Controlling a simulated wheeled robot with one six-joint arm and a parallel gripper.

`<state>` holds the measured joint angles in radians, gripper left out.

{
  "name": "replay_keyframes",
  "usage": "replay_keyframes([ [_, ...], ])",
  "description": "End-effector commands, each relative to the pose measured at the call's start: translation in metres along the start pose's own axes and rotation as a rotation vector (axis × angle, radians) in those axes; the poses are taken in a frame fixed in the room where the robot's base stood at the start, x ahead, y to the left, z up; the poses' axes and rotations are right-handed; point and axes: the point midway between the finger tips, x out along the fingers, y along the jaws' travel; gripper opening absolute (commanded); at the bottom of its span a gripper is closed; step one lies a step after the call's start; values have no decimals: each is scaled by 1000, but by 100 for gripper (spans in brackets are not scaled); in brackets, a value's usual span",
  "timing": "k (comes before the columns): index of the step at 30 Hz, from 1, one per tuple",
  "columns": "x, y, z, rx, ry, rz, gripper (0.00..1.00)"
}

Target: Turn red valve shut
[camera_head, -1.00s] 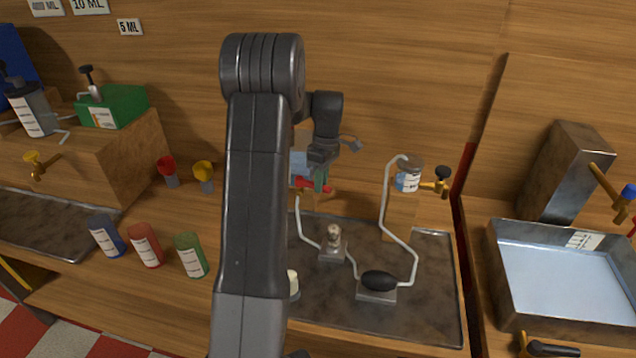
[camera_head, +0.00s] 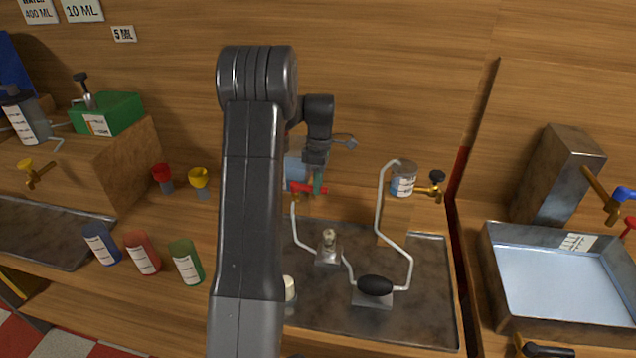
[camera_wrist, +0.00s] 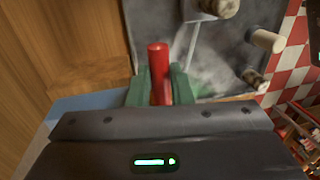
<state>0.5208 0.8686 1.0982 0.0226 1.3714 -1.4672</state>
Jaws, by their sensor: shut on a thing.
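The red valve handle (camera_wrist: 158,75) stands between the green fingers of my gripper (camera_wrist: 160,84) in the wrist view. The fingers are shut on it from both sides. In the head view the red valve (camera_head: 308,188) shows just below my gripper (camera_head: 318,180), in front of a blue container (camera_head: 297,172) that my arm partly hides. The white tube (camera_head: 295,222) runs from below the valve down toward the tray.
A dark tray (camera_head: 340,315) holds a small metal fitting (camera_head: 328,245) and a black bulb (camera_head: 375,286). A jar with a black-knobbed brass valve (camera_head: 436,190) stands to the right. A metal basin (camera_head: 560,270) is further right. Blue, red and green bottles (camera_head: 186,262) stand left.

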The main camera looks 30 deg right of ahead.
Motion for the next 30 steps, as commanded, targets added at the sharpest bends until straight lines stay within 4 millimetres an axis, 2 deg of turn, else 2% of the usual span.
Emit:
replay_keyframes([
  [1,-2,1,0,-2,-1,7,21],
  [4,-2,1,0,-1,-1,6,41],
  [13,-2,1,0,0,-1,3,41],
  [17,-12,1,0,0,0,5,41],
  [20,-28,1,0,0,0,7,41],
  [30,-106,1,0,-1,0,7,41],
])
